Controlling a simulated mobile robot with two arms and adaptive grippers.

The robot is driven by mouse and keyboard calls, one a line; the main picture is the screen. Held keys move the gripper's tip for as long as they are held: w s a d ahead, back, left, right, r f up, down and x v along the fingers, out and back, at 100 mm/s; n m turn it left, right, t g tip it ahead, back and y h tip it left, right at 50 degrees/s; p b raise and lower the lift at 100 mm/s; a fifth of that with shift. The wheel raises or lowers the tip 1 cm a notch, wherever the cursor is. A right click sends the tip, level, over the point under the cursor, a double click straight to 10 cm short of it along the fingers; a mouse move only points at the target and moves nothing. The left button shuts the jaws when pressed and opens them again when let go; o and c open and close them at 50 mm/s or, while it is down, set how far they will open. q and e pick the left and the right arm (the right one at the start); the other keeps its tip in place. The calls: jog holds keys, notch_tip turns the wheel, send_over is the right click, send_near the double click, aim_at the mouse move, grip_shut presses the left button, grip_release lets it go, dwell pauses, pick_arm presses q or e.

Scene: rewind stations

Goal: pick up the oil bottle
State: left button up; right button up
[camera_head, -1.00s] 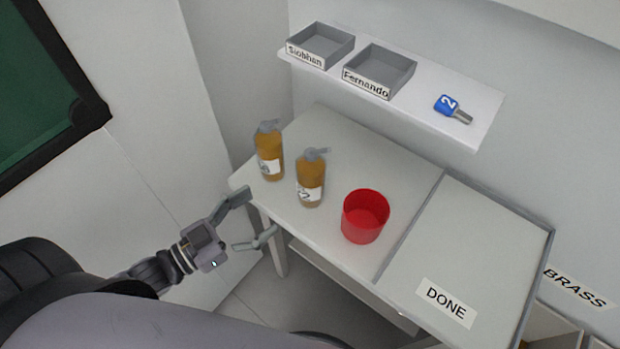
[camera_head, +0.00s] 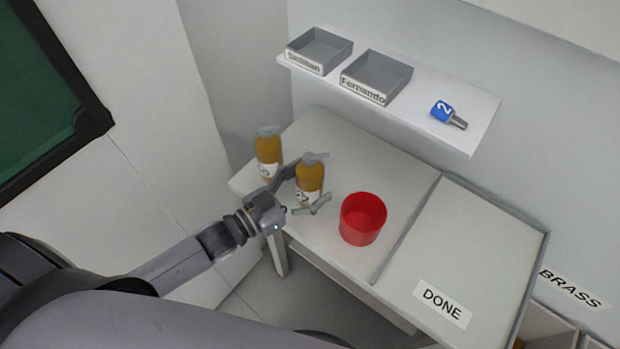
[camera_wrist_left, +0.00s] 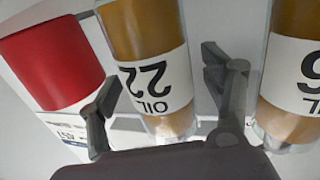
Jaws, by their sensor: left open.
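Two amber oil bottles with grey pump tops stand upright on the white table. The oil bottle labelled 22 (camera_head: 311,175) is the right one, and it also shows in the left wrist view (camera_wrist_left: 147,35). The other oil bottle (camera_head: 267,148) stands to its left, and its label shows only in part in the left wrist view (camera_wrist_left: 293,90). My left gripper (camera_head: 306,187) is open, with its fingers on either side of the bottle labelled 22. In the left wrist view the fingers (camera_wrist_left: 158,88) straddle that bottle's label. I cannot tell whether they touch it. My right gripper is out of view.
A red cup (camera_head: 363,220) stands right of the bottles. The table's right section bears a DONE label (camera_head: 442,304) and is otherwise clear. A shelf (camera_head: 415,112) above holds two grey trays (camera_head: 318,50) (camera_head: 377,76) and a blue key-like item (camera_head: 443,110).

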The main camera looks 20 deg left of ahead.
pick_arm(q)
jog(key=shift+w+d, duration=0.15)
jog(key=shift+w, duration=0.05)
jog(key=shift+c, duration=0.4)
jog(key=c, duration=1.5)
